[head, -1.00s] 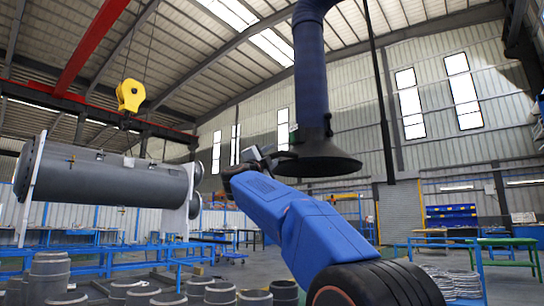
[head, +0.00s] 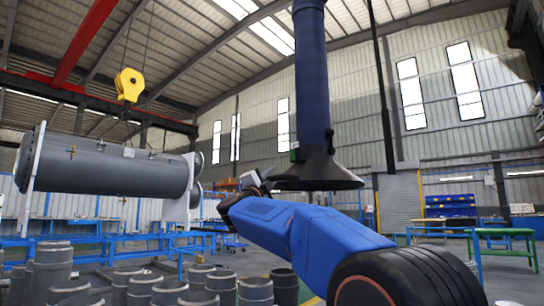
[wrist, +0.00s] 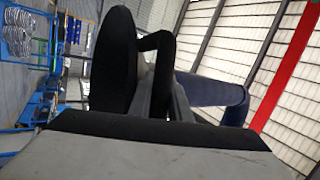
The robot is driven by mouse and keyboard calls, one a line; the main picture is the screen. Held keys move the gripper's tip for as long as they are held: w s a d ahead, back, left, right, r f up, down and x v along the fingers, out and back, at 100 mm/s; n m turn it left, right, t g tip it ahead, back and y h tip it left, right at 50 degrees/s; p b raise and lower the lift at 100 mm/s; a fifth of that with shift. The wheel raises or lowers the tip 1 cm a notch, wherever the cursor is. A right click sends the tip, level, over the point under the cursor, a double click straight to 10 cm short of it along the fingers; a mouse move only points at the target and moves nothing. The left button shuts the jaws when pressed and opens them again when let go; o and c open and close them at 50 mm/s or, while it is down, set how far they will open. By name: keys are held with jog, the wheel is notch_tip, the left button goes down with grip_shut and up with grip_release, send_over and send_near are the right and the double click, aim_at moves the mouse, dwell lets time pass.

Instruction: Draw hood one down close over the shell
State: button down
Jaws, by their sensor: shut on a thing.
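The hood (head: 318,178) is a wide dark flared disc at the lower end of a blue hanging duct (head: 311,80). My gripper (head: 266,180) is at the hood's left edge, shut on its handle. The wrist view shows the black hood (wrist: 113,60) and the bent black handle (wrist: 160,70) between my gripper's fingers (wrist: 165,103); the exact contact is partly hidden. The shell (head: 115,170) is a large grey horizontal cylinder with pale end plates at left in the head view. In the picture the hood is right of the shell and apart from it.
A yellow crane hook (head: 129,84) hangs above the shell. Several grey cylindrical parts (head: 140,288) stand on the floor at lower left. Blue benches (head: 130,245) are behind them. A green table (head: 508,232) stands at right. A dark vertical pole (head: 385,100) is right of the duct.

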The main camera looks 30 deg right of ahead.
notch_tip(320, 180, down, 18)
jog(key=shift+r, duration=0.15)
jog(key=c, duration=1.6)
grip_release()
jog(key=shift+c, duration=0.2)
jog(key=v, duration=0.7)
jog(key=shift+s+a, duration=0.1)
jog(key=shift+s, duration=0.1)
